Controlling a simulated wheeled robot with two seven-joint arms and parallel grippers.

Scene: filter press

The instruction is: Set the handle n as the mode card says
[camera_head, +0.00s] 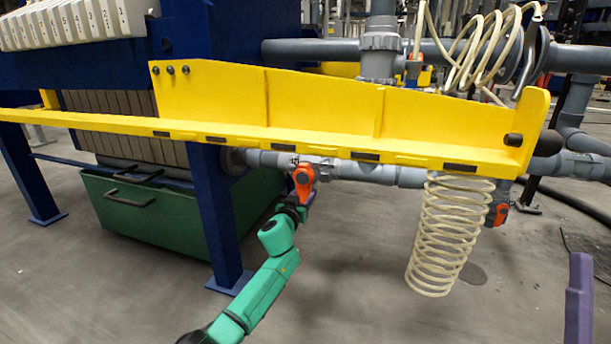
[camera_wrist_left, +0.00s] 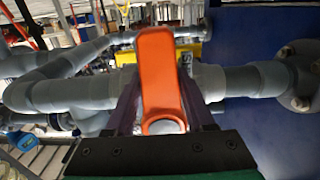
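An orange lever handle (camera_head: 303,180) sits on a valve in the grey pipe below the yellow beam. No letter or label on it can be read. My left gripper (camera_head: 299,205) is at this handle, reaching up from below. In the left wrist view the orange handle (camera_wrist_left: 160,80) lies between the two dark purple fingers, which look close to both its sides. I cannot tell if they press on it. A purple part at the lower right edge, apparently a finger of my right gripper (camera_head: 579,300), is far from the handle. No mode card is recognisable.
The yellow beam (camera_head: 330,105) runs just above the handle. A blue leg (camera_head: 217,215) and a green bin (camera_head: 150,215) stand to the left. A coiled cream hose (camera_head: 445,235) hangs to the right, near another orange-red valve handle (camera_head: 499,213). The floor between is clear.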

